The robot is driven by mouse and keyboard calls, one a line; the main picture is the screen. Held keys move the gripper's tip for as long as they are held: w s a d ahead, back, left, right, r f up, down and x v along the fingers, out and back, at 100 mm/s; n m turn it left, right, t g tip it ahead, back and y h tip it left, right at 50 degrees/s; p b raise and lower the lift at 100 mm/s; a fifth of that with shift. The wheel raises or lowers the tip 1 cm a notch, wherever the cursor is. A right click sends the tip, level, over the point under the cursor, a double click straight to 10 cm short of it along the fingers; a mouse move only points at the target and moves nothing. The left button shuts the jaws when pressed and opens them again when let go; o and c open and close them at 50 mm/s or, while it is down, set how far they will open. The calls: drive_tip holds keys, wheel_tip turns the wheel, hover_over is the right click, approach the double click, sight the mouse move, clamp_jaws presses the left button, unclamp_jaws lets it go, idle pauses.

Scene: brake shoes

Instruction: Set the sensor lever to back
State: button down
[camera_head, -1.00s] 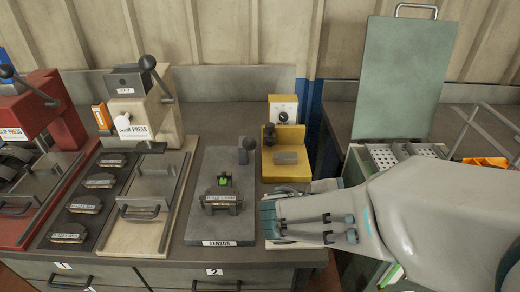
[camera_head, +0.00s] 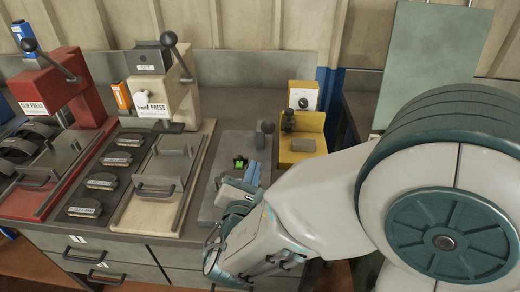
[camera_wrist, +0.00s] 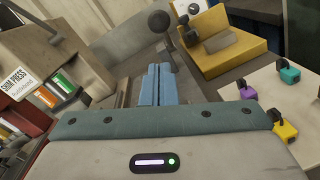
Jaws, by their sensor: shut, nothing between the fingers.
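The sensor station is a grey plate (camera_head: 232,148) on the bench, with a lit green patch (camera_head: 240,163). Its sensor lever (camera_head: 262,136) has a dark round knob and stands near the plate's back right; the lever also shows in the wrist view (camera_wrist: 161,22), just beyond my fingertips. My gripper (camera_head: 253,172) is shut and empty, its blue fingers over the plate in front of the lever. The fingers appear together in the wrist view (camera_wrist: 158,72). Whether they touch the lever I cannot tell. My gripper hides the front of the plate and the part on it.
A yellow fixture (camera_head: 308,143) stands close to the right of the lever. The cream shim press (camera_head: 178,100) and red clip press (camera_head: 68,85) stand to the left. Several brake shoes lie in a dark tray (camera_head: 112,172). A green panel stands at the back right (camera_head: 440,50).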

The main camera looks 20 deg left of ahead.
sight(267, 128)
drive_tip(key=w+a+p, duration=0.1)
drive_tip(key=w, duration=0.8)
drive_tip(key=shift+w, duration=0.35)
drive_tip(key=shift+a+r+p, duration=0.1)
drive_tip(key=shift+p, duration=0.25)
